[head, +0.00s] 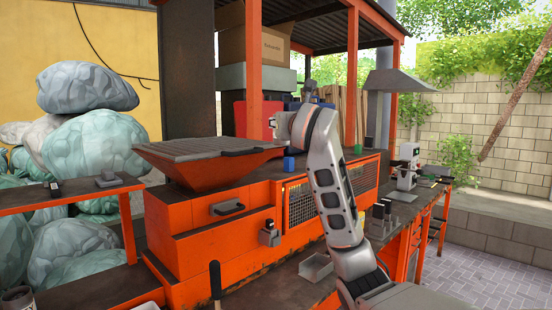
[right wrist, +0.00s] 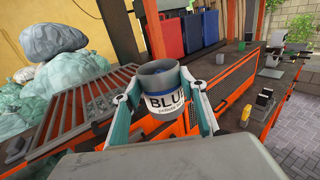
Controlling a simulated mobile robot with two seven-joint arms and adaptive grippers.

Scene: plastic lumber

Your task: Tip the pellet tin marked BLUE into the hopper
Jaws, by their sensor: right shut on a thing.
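The tin marked BLUE (right wrist: 165,102) is a white-labelled grey can with an open top. It shows in the right wrist view, roughly upright with a slight tilt. My right gripper (right wrist: 164,88) is shut on it, one finger on each side. The hopper (head: 165,170) is an orange flared tray with a dark slatted top, left of my right arm in the head view. In the right wrist view the hopper's slats (right wrist: 85,100) lie left of and beyond the tin. In the head view my right forearm largely hides the gripper. My left gripper is not in view.
A small blue container (head: 289,163) stands on the machine top right of the hopper, and a green one (head: 357,148) farther right. An orange post (head: 254,70) rises behind the hopper. A side shelf (head: 70,192) is at left. Large wrapped bags (head: 95,145) are piled beyond it.

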